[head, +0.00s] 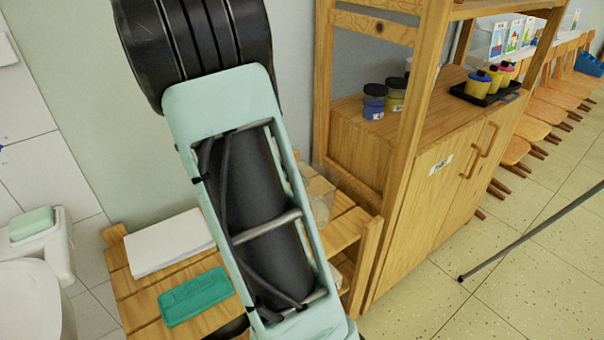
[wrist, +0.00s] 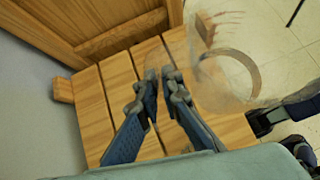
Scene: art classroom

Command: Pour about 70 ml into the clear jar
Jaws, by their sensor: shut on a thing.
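A clear, see-through vessel (wrist: 228,80) with a round ring-like edge shows to the right of my gripper (wrist: 163,78) in the wrist view, over the slatted wooden bench. A clear vessel also shows faintly beside my arm in the head view (head: 320,198). I cannot tell whether this is the clear jar or a pouring vessel. My gripper's fingers are close together on something clear, barely visible at the fingertips. In the head view my arm hides the gripper. No liquid or stream can be made out.
The slatted bench (head: 135,293) holds a white stack (head: 172,243) and a green case (head: 195,297). A wooden cabinet (head: 415,200) stands close on the right, with dark-lidded jars (head: 374,101) and a black tray of yellow pots (head: 487,92). Floor at the right is mostly open.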

